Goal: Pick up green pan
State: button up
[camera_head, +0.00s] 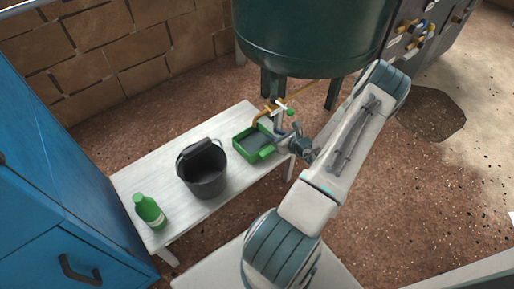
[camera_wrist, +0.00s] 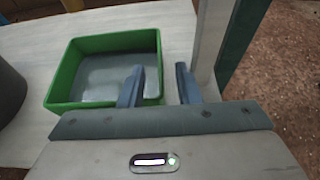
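The green pan (camera_head: 254,143) is a shallow rectangular tray with a grey inner floor. It sits at the far right end of the white bench, below the green tank. In the wrist view the green pan (camera_wrist: 74,70) fills the upper left. My gripper (camera_wrist: 160,86) is open, its two fingers apart. The left finger overlaps the pan's right wall in that view and the right finger is outside the pan. I cannot tell whether the fingers touch the wall. In the head view my gripper (camera_head: 290,136) is beside the pan's right side.
A black bucket (camera_head: 204,176) stands on the white bench (camera_head: 150,174), left of the pan.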

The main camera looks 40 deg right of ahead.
jog(key=shift+x, duration=1.15)
grip_shut()
jog(key=shift+r, duration=0.35)
jog(key=shift+s, duration=0.15)
